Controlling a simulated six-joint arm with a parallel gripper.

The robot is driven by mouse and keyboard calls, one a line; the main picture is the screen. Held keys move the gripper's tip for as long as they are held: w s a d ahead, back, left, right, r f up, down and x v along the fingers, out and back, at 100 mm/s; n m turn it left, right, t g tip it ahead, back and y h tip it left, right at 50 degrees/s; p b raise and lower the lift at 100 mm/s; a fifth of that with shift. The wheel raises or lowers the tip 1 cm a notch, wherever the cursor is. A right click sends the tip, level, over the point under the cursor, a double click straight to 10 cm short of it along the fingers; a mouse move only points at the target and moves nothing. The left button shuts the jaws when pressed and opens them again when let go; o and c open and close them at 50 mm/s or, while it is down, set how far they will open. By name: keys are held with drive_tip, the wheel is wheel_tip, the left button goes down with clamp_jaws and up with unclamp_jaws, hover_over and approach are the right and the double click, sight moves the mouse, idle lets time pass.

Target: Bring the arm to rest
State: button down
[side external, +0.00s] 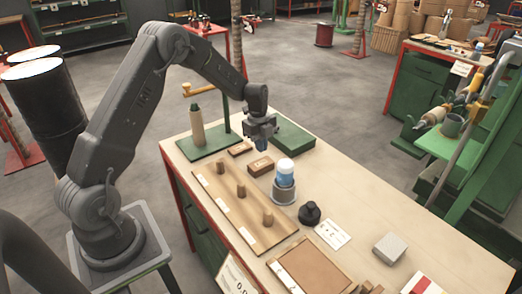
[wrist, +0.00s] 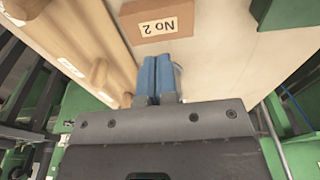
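My gripper (side external: 262,146) hangs over the workbench (side external: 380,205), pointing down, in the side view. Its blue fingers (wrist: 155,78) lie side by side with no visible gap in the wrist view, and nothing shows between them. A brown block marked "No 2" (wrist: 158,20) lies on the bench ahead of the fingertips, apart from them. It also shows near the gripper in the side view (side external: 261,166). My arm is bent over from the left side of the bench.
A wooden board with several pegs (side external: 235,212) lies along the bench's left side. A blue and white coil (side external: 285,173) stands in a grey cup (side external: 284,193), close to the gripper. A green base with a post (side external: 203,143) is at the back left.

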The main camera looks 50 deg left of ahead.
drive_tip(key=shift+r, duration=0.35)
drive_tip(key=shift+d+r, duration=0.1)
drive_tip(key=shift+r, duration=0.2)
drive_tip(key=s+d+r+n+t, duration=0.1)
drive_tip(key=s+d+r+n, duration=0.25)
drive_tip(key=r, duration=0.25)
drive_tip(key=s+d+r+n+t+y, duration=0.1)
drive_tip(key=s+d+r+n, duration=0.1)
drive_tip(key=s+d+r, duration=0.3)
drive_tip(key=s+d+r+n+t, duration=0.1)
drive_tip(key=s+d+r+n, duration=0.15)
drive_tip(key=r, duration=0.45)
drive_tip(key=s+d+r+n+t, duration=0.1)
drive_tip(key=s+d+r+n, duration=0.1)
drive_tip(key=s+n, duration=0.3)
drive_tip(key=s+d+r+n+t, duration=0.1)
drive_tip(key=s+n, duration=0.4)
drive_tip(key=s, duration=0.6)
drive_tip(key=d+r, duration=0.1)
drive_tip(key=d, duration=0.1)
drive_tip(key=shift+s+d+t, duration=0.15)
drive_tip(key=shift+d+t, duration=0.15)
drive_tip(key=shift+d, duration=0.05)
